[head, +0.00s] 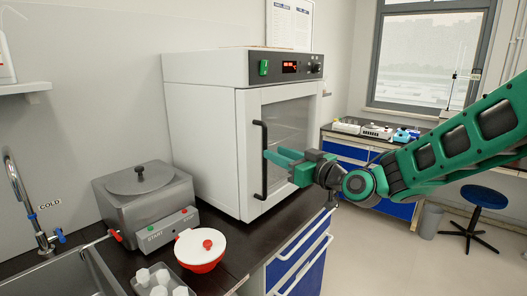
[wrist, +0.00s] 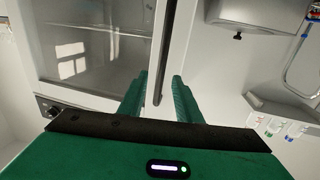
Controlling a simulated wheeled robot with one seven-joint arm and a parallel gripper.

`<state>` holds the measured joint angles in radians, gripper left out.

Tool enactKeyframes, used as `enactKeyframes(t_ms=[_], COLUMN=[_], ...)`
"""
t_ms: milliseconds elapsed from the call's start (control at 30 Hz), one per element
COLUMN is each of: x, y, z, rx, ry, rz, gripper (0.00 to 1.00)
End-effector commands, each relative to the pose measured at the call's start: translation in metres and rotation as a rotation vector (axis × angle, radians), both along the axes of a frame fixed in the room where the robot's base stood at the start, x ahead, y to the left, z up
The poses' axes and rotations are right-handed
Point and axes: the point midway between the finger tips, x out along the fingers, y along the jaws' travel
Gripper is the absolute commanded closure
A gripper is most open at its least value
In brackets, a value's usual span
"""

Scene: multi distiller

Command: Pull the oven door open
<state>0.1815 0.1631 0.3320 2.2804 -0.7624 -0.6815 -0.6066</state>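The oven (head: 200,125) is a white box on the dark counter, with a control panel along its top front. Its glass-windowed door (head: 290,125) looks shut. The black vertical handle (head: 261,160) is on the door's left side, and it also shows in the wrist view (wrist: 167,50). My green gripper (head: 277,157) is at the handle's height, with its fingertips close to it. In the wrist view my gripper (wrist: 160,85) has its fingers apart, and the handle's end lies between them in the picture. I cannot tell whether either finger touches it.
A grey START-labelled bath (head: 145,205) and a white-and-red lidded bowl (head: 200,250) stand on the counter left of the oven. A sink (head: 60,275) is at the lower left. A blue stool (head: 484,197) stands on the floor at right. The floor before the blue drawers looks clear.

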Motion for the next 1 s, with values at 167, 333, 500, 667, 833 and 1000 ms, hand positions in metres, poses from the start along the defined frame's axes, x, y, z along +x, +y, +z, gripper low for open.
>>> enactKeyframes(t_ms=[167, 333, 500, 667, 833, 1000], x=[0.024, 0.040, 0.048, 0.049, 0.049, 0.049], y=[0.022, 0.036, 0.042, 0.043, 0.043, 0.043], z=[0.000, 0.000, 0.000, 0.000, 0.000, 0.000], rx=[0.001, 0.000, 0.000, 0.000, 0.000, -0.001], ry=[0.000, 0.000, 0.001, 0.001, 0.001, 0.001], rz=[0.003, 0.002, 0.000, -0.001, 0.000, -0.001], gripper=[0.69, 0.69, 0.69, 0.69, 0.76, 1.00])
